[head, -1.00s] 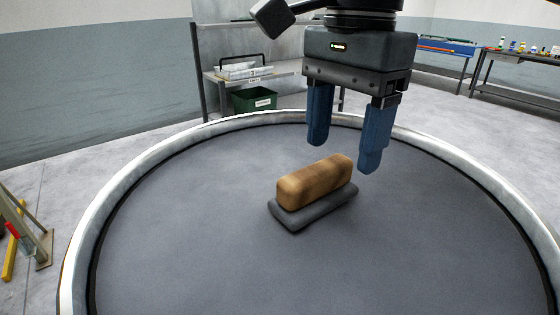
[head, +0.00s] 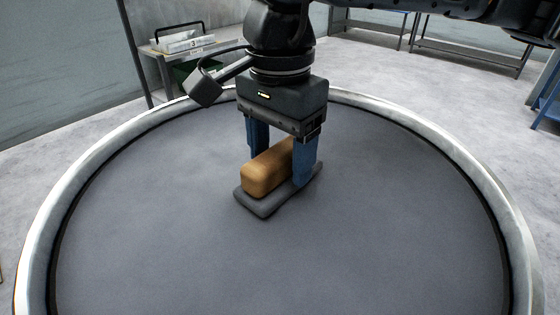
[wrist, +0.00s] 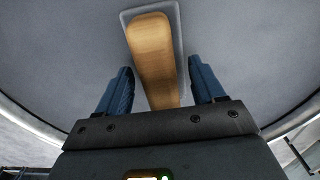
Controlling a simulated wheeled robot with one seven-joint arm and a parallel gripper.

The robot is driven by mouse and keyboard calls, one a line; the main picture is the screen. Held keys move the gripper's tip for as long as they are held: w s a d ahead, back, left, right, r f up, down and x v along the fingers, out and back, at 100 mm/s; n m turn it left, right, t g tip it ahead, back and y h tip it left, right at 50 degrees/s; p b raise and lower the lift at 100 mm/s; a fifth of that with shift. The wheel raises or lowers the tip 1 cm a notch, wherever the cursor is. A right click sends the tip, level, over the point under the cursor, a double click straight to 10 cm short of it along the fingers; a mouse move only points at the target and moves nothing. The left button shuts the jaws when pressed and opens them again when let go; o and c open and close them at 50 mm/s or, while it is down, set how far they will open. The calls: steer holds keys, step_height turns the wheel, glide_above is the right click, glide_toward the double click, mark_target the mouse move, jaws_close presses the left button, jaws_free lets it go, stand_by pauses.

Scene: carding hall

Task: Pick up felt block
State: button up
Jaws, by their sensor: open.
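The felt block is a tan, rounded bar (head: 265,173) lying on a dark grey pad (head: 257,205) on the round table. It also shows in the wrist view (wrist: 153,55), running up the picture between the fingers. My gripper (head: 278,170) is open and lowered over the block, with one blue finger on each side. In the wrist view gaps show between the block and both fingers (wrist: 160,85). The far end of the block is partly hidden by my gripper in the head view.
The round grey table (head: 390,230) has a raised pale metal rim (head: 475,170) all around. Its surface is otherwise clear. Behind it stand a shelf (head: 185,45) with a green bin (head: 187,75) and a bench (head: 470,50).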

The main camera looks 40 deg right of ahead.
mark_target(284, 148)
steer(key=shift+f, duration=0.1)
steer(key=shift+c, duration=0.2)
steer(key=c, duration=1.1)
steer(key=shift+c, duration=0.3)
steer(key=r, duration=0.1)
steer(key=r+b, duration=0.1)
steer(key=r, duration=0.2)
steer(key=shift+d+r, duration=0.15)
steer(key=shift+d, duration=0.1)
steer(key=s+d+r+b, duration=0.1)
steer(key=s+d+r, duration=0.1)
steer(key=d, duration=0.3)
steer(key=s+d+r+b, duration=0.1)
steer(key=s+d+r, duration=0.1)
steer(key=d+r, duration=0.2)
steer(key=shift+s+d+r, duration=0.35)
steer(key=shift+d, duration=0.25)
